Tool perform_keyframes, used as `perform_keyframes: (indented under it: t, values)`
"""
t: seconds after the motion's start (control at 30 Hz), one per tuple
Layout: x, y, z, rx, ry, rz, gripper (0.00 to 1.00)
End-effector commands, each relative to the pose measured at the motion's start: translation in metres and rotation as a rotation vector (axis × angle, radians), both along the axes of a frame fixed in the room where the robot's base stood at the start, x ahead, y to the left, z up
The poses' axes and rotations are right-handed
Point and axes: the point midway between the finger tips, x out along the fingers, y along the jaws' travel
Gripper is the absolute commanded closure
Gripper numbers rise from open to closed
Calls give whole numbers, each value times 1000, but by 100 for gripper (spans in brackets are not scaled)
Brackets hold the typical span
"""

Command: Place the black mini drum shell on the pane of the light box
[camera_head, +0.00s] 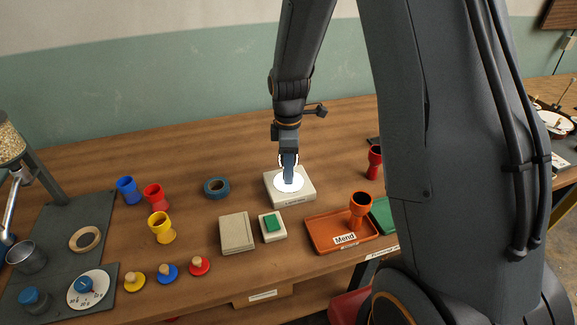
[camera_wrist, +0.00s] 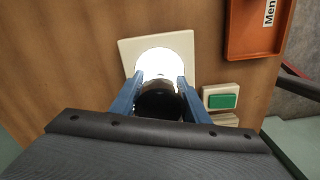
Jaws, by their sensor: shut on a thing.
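The light box (camera_head: 301,197) is a cream block on the wooden table, with a round, glowing white pane (camera_head: 296,185). In the wrist view its cream top (camera_wrist: 187,45) and bright pane (camera_wrist: 160,63) lie ahead of the fingertips. My gripper (camera_head: 288,174) points down over the pane. In the wrist view its blue fingers (camera_wrist: 160,78) are shut on the black mini drum shell (camera_wrist: 158,104), whose dark round end shows between them. In the head view I cannot make the shell out clearly. I cannot tell whether it touches the pane.
An orange "Mend" tray (camera_head: 322,238) holding an orange goblet shell (camera_head: 362,204) is right of the box. A green button block (camera_head: 272,226) and beige block (camera_head: 236,235) stand in front. Blue tape (camera_head: 216,187) lies left; a red shell (camera_head: 374,163) stands right.

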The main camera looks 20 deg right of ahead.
Motion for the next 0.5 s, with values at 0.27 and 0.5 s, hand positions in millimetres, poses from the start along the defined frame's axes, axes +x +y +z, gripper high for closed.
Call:
perform_keyframes:
  t: [0.27,0.5]
  values:
    - [0,0,-1,0,-1,0,81]
    - [0,0,-4,0,-1,0,40]
